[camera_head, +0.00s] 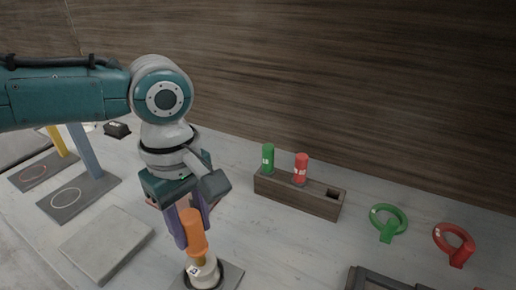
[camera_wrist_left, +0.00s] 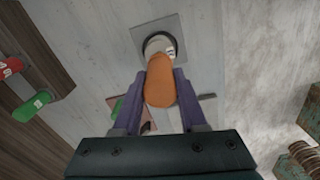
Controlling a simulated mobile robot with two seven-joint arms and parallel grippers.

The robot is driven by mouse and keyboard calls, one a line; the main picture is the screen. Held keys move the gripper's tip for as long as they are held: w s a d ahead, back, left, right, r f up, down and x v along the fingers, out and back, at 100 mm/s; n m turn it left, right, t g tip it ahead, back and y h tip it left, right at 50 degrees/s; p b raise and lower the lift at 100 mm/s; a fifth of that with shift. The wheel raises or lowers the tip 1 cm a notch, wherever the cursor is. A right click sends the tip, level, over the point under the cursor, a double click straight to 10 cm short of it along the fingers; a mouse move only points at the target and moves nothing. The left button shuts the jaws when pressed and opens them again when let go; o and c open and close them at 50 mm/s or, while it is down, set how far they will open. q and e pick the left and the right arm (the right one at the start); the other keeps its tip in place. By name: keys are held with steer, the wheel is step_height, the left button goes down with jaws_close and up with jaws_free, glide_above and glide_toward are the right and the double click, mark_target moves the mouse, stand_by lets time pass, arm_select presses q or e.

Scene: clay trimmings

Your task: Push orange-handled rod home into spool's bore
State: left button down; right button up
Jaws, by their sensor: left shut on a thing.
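The orange-handled rod (camera_head: 193,229) stands upright above the spool in the head view. My left gripper (camera_head: 190,240) is shut on its orange handle, and the handle also shows between the fingers in the left wrist view (camera_wrist_left: 161,82). The pale spool (camera_head: 203,272) stands on a dark square base plate (camera_head: 232,275) directly below the handle. It also shows just beyond the handle in the left wrist view (camera_wrist_left: 157,44). My right gripper is not in view.
A wooden block (camera_head: 298,193) holds a green-handled piece (camera_head: 268,158) and a red-handled piece (camera_head: 301,167), with one empty square hole. A green ring (camera_head: 389,222) and a red ring (camera_head: 455,245) lie at the right. A grey slab (camera_head: 106,244) lies left of the spool.

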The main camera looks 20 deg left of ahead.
arm_select(q)
steer(key=shift+p, duration=0.3)
steer(key=shift+f+p, duration=0.85)
steer(key=shift+p, duration=0.25)
stand_by(2.2)
steer(key=shift+f+p, duration=0.5)
steer(key=shift+f, duration=0.3)
stand_by(1.7)
steer(key=shift+s+a+f, duration=0.1)
steer(key=shift+f, duration=0.45)
stand_by(1.4)
